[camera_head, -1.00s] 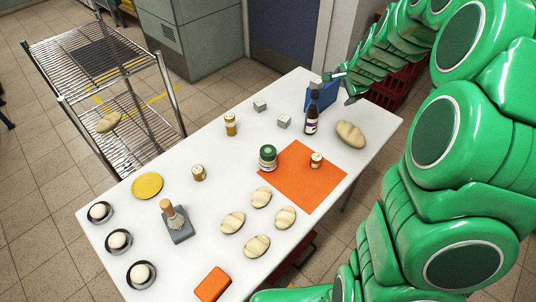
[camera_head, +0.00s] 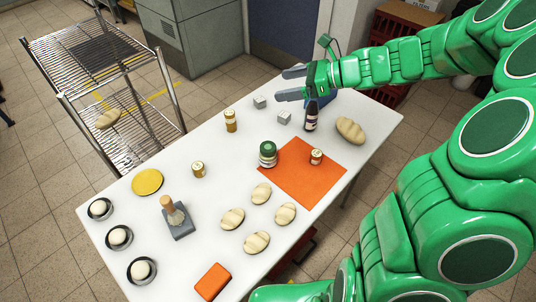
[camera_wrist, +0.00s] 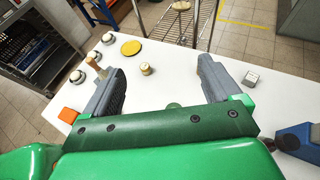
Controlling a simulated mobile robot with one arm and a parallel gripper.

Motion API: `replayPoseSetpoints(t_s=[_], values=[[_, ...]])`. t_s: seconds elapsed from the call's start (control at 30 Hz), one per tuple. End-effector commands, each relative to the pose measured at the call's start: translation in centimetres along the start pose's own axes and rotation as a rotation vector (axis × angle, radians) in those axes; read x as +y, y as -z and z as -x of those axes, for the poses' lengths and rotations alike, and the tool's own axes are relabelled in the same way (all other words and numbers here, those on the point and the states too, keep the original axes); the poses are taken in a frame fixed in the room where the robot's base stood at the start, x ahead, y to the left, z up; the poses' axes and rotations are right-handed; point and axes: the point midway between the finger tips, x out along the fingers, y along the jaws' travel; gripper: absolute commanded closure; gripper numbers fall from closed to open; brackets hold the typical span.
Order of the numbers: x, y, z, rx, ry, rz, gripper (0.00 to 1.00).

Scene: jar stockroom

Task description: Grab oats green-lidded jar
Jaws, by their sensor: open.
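The green-lidded jar (camera_head: 268,154) stands upright on the white table, at the left edge of the orange mat (camera_head: 305,185). Its label is too small to read. In the wrist view only the green lid (camera_wrist: 174,106) shows, just above the gripper's palm and between the finger bases; the rest of the jar is hidden. My gripper (camera_head: 280,85) is open and empty above the far part of the table, beyond the jar and apart from it. Its two grey fingers also show spread in the wrist view (camera_wrist: 160,85).
A dark bottle (camera_head: 311,116) and a blue box (camera_head: 325,102) stand close below my gripper. A small jar (camera_head: 316,157) is on the mat. Other jars (camera_head: 231,121) (camera_head: 198,170), grey cubes (camera_head: 284,118) and several bread rolls (camera_head: 257,243) are around the table.

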Motion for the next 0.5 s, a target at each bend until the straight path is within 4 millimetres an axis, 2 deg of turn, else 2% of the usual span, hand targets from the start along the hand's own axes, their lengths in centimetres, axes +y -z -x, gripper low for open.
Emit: replayPoseSetpoints(t_s=[0.27, 0.5], values=[[0.0, 2.9, -1.2, -0.002, 0.001, -0.004, 0.09], [0.1, 6.3, -2.7, -0.003, -0.003, -0.007, 0.09]])
